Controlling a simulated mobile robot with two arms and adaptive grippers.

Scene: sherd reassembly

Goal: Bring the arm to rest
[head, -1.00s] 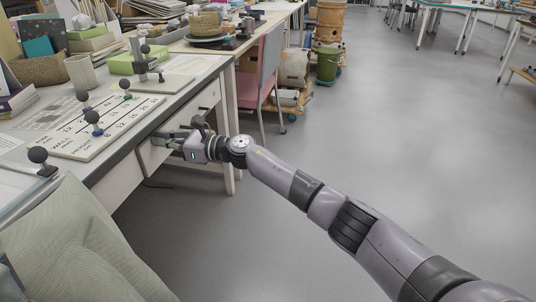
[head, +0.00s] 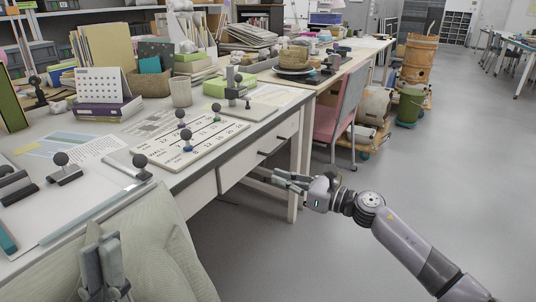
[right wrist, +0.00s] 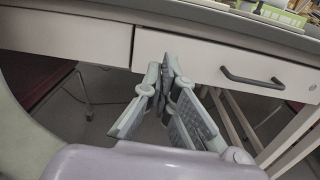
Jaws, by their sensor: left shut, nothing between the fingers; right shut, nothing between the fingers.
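My right arm comes in from the lower right in the head view. Its gripper (head: 284,180) is shut and empty, in front of the desk's drawer side and below the level of the desktop. In the right wrist view the closed fingers (right wrist: 166,78) point at the white drawer front (right wrist: 215,62) with its dark handle (right wrist: 252,78). I cannot tell how close they are to it. My left gripper (head: 103,262) is at the lower left of the head view, shut and empty, in front of the pale green chair back (head: 160,262).
The white desk (head: 215,160) holds a numbered board (head: 190,138) with several dark-knobbed pieces, a cup (head: 181,92) and a calendar (head: 102,92). A pink chair (head: 340,112) stands past the desk's far end. The grey floor (head: 455,180) at right is open.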

